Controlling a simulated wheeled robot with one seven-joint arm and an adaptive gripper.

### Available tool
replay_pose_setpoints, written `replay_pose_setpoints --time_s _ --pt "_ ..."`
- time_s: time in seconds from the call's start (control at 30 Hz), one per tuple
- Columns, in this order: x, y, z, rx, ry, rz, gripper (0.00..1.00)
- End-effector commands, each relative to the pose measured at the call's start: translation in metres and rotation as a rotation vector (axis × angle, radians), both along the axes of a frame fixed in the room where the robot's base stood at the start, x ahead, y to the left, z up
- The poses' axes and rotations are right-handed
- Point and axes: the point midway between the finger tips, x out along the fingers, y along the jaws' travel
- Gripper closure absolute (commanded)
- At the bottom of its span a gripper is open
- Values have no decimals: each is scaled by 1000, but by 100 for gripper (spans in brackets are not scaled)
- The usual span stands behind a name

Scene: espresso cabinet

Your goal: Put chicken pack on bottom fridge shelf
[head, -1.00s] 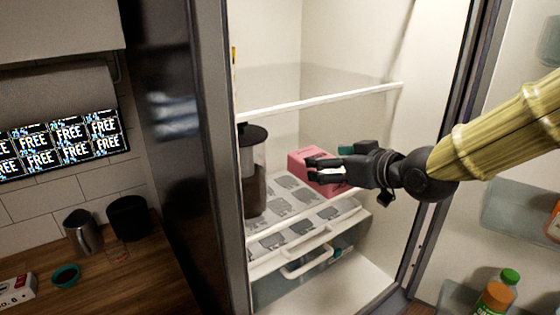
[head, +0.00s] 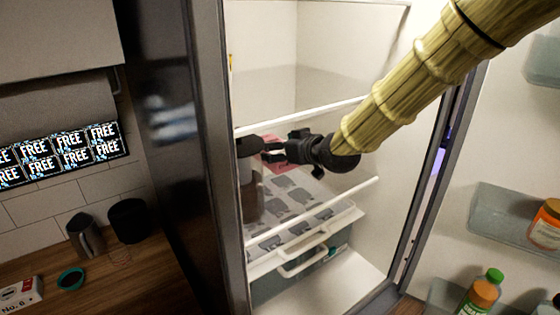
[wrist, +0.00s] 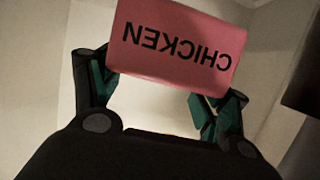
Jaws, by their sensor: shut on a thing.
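The pink chicken pack (wrist: 178,42) is between my gripper's fingers in the wrist view, its printed name upside down. My gripper (head: 264,150) is shut on the pack and is inside the open fridge. The gripper is above the lower shelf (head: 322,205), which has a white front edge, and close to the dark-lidded jar. Whether it touches the jar is unclear.
The jar (head: 251,198) stands at the left inside the fridge. An upper shelf edge (head: 300,117) crosses above the gripper. A drawer with a handle (head: 303,262) is below. The open door (head: 490,130) at the right holds bottles. The lower shelf's right side looks clear.

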Motion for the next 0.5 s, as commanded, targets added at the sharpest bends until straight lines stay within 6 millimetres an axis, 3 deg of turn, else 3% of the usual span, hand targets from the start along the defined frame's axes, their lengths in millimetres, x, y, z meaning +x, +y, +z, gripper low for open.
replay_pose_setpoints --time_s 0.5 --pt "-1 -1 -42 -1 3 0 67"
